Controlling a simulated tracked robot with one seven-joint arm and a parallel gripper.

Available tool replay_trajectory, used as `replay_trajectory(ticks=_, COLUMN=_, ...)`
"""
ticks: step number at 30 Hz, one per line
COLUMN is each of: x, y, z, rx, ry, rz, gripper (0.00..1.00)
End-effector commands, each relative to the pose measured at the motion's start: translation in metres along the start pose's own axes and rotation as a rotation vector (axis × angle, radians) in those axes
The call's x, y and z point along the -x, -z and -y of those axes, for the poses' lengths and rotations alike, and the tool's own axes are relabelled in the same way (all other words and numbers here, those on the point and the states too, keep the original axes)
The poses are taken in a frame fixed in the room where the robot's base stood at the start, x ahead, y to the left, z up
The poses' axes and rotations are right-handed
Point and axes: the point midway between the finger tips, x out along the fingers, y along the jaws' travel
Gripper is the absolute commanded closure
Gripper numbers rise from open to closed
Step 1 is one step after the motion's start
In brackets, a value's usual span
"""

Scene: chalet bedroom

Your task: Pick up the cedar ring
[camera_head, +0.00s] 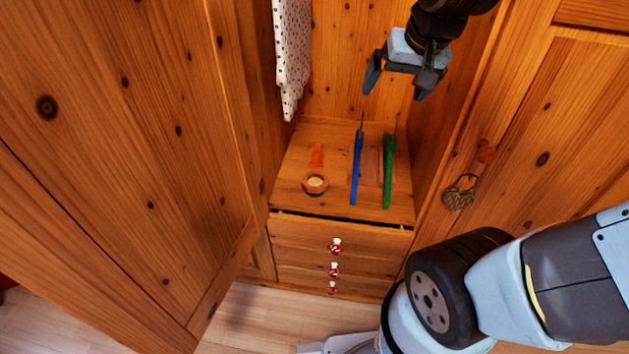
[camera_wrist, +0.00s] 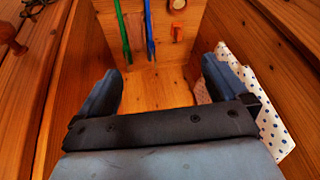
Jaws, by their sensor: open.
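A round reddish-brown ring with a pale middle (camera_head: 315,175), which looks like the cedar ring, lies at the front left of the wooden shelf (camera_head: 290,178) inside the open wardrobe. It also shows at the top edge of the wrist view (camera_wrist: 178,11), partly cut off. Whether its pale middle is a hole or a filling, I cannot tell. My gripper (camera_head: 395,88) is open and empty. It hangs inside the wardrobe, above and to the right of the ring, well apart from it. In the wrist view the fingers (camera_wrist: 161,82) are spread with nothing between them.
An orange piece (camera_head: 317,155) lies just behind the ring. A blue tool (camera_head: 357,170) and a green tool (camera_head: 388,170) lie to its right. A dotted cloth (camera_head: 291,55) hangs at the left. A woven item (camera_head: 459,193) hangs from the right door's knob. Drawers (camera_head: 300,232) are below.

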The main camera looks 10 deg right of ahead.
Motion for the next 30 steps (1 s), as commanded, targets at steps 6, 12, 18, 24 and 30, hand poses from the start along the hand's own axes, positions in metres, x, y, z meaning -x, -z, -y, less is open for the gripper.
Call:
replay_trajectory(ticks=6, x=-0.058, y=0.019, z=0.022, rx=-0.049, ry=0.007, rz=0.047, gripper=0.0)
replay_trajectory(ticks=12, x=-0.111, y=0.028, z=0.043, rx=-0.09, ry=-0.008, rz=0.077, gripper=0.0)
replay_trajectory(ticks=18, x=-0.166, y=0.03, z=0.062, rx=-0.122, ry=-0.039, rz=0.092, gripper=0.0)
replay_trajectory(ticks=24, x=-0.219, y=0.024, z=0.08, rx=-0.144, ry=-0.082, rz=0.092, gripper=0.0)
replay_trajectory(ticks=30, x=-0.27, y=0.015, z=0.096, rx=-0.15, ry=-0.132, rz=0.072, gripper=0.0)
